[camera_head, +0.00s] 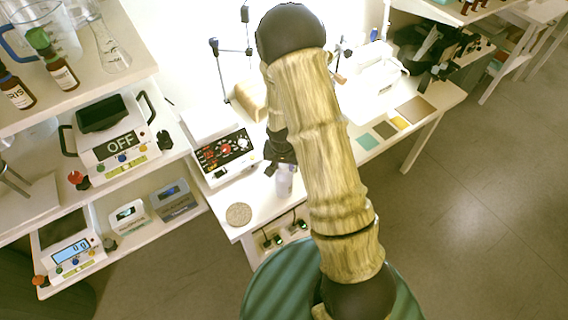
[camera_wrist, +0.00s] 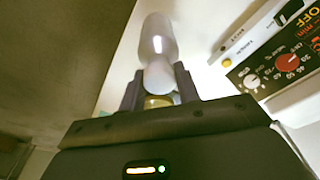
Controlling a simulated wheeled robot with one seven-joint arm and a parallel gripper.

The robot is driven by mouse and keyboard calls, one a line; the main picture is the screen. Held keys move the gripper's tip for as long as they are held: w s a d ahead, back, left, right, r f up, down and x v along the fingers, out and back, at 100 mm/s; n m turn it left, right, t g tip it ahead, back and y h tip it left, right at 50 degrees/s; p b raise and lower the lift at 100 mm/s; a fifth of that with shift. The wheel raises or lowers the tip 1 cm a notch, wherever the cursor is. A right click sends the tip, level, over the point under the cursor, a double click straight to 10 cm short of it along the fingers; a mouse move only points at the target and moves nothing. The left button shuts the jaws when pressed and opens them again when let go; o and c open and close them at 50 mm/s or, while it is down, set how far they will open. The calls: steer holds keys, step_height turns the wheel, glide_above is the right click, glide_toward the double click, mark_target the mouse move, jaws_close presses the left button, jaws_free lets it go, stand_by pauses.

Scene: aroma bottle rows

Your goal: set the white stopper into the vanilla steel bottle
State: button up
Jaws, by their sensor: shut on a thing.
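My gripper (camera_wrist: 158,85) is shut on a pale rounded piece (camera_wrist: 158,74), which looks like the white stopper, between its two dark fingers. A yellowish part shows behind that piece, nearer the palm. A smooth, pale grey, shiny bottle (camera_wrist: 157,38), which looks like the steel bottle, lies in line just beyond the fingertips. In the head view the bottle (camera_head: 284,181) stands near the bench's front edge, directly below my gripper (camera_head: 280,161). No vanilla label can be read. I cannot tell whether the stopper is seated in the neck or only touching it.
A control box with red knobs (camera_head: 224,150) stands left of the bottle and shows at the right in the wrist view. A round cork mat (camera_head: 238,214) lies at the bench's front-left corner. Scales and brown bottles fill the left shelves. Coloured tiles (camera_head: 384,129) lie to the right.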

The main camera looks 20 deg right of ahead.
steer(key=shift+f, duration=0.15)
steer(key=o, duration=1.1)
steer(key=shift+c, duration=0.2)
step_height(320, 180, up, 17)
steer(key=s+a+b, duration=0.1)
steer(key=s, duration=0.1)
steer(key=shift+s+b, duration=0.2)
steer(key=shift+b, duration=0.1)
steer(key=shift+a, duration=0.1)
steer(key=s+d+r+n+t, duration=0.1)
steer(key=s+n, duration=0.4)
steer(key=s, duration=0.7)
steer(key=shift+d+r+y, duration=0.2)
steer(key=shift+r+y, duration=0.2)
steer(key=shift+r, duration=0.25)
